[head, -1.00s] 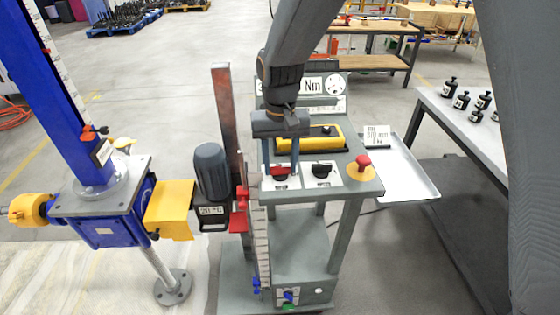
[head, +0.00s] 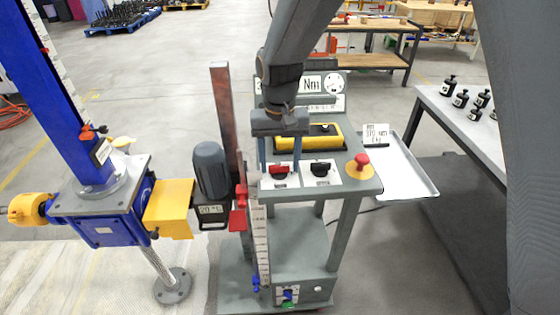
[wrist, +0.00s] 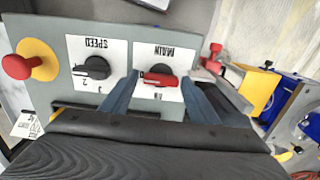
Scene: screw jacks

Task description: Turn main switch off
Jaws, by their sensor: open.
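The main switch is a red knob (head: 279,171) on a white plate on top of the grey control stand. In the wrist view the red knob (wrist: 159,79) lies crosswise under the upside-down word MAIN, with a small upside-down label that looks like ON beside it. My gripper (head: 280,166) is open, pointing down over this plate. In the wrist view its blue-grey fingers (wrist: 160,84) stand to the left and right of the red knob, with gaps visible on both sides. I cannot tell exactly how far the tips are above the plate.
A black SPEED knob (head: 320,170) is beside the main switch. A red emergency button (head: 362,161) on a yellow base stands further right. A yellow-and-black box (head: 318,139) lies behind. A motor (head: 211,170) and a blue jack (head: 103,220) are at the left, a tray (head: 407,180) at the right.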

